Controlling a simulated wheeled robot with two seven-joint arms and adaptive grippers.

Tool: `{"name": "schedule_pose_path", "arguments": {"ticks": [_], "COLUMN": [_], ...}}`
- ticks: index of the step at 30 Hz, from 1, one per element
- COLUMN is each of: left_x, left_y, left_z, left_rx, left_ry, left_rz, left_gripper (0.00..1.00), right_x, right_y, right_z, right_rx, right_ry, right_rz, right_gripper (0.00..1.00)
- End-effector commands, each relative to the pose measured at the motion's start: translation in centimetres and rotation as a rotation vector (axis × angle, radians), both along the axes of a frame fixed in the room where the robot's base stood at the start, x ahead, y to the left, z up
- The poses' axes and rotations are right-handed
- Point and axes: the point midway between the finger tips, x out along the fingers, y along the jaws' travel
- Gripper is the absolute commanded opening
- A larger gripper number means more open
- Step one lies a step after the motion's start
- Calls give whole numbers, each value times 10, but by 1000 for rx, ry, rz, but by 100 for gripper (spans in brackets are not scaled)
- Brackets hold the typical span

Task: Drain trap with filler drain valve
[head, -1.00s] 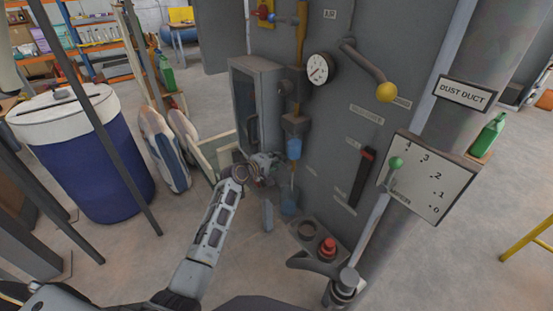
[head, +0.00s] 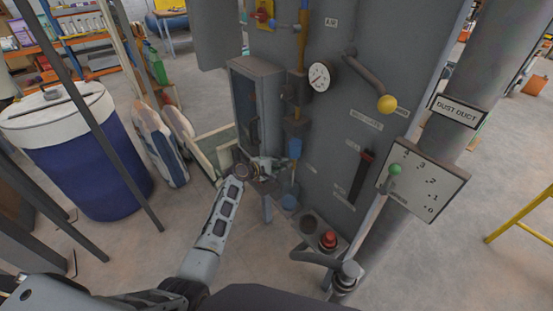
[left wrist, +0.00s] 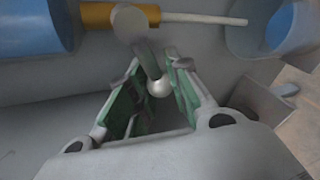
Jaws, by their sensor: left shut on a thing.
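The trap's blue bowl (head: 295,148) hangs under a brass-coloured pipe on the grey filler cabinet, with a thin drain tube below it and a blue cup (head: 289,201) near the floor. In the left wrist view the bowl (left wrist: 35,25) is at upper left and the cup (left wrist: 268,28) at upper right. My left gripper (head: 272,163) is beside the drain below the bowl. Its green-padded fingers (left wrist: 153,95) are shut on a small grey drain valve lever (left wrist: 159,86) with a rounded end. The valve body is partly hidden. My right gripper is not in view.
A grey box with a dark window (head: 258,105) stands just left of the trap. A blue drum (head: 95,170) stands left.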

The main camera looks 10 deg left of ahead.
Motion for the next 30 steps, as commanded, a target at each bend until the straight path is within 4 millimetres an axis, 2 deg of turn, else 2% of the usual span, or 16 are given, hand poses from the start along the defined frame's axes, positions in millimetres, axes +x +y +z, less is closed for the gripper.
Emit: {"name": "schedule_pose_path", "arguments": {"ticks": [12, 19, 30], "left_x": [-5, -10, -20], "left_y": [-11, -18, -30], "left_z": [-10, -19, -28], "left_rx": [-210, -378, -612], "left_ry": [165, 293, 476], "left_rz": [0, 1, 1], "left_gripper": [0, 0, 0], "right_x": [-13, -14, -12], "right_y": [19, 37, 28], "right_z": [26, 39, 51], "right_rx": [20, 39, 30], "right_ry": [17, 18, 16], "right_rz": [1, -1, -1], "right_gripper": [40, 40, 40]}}
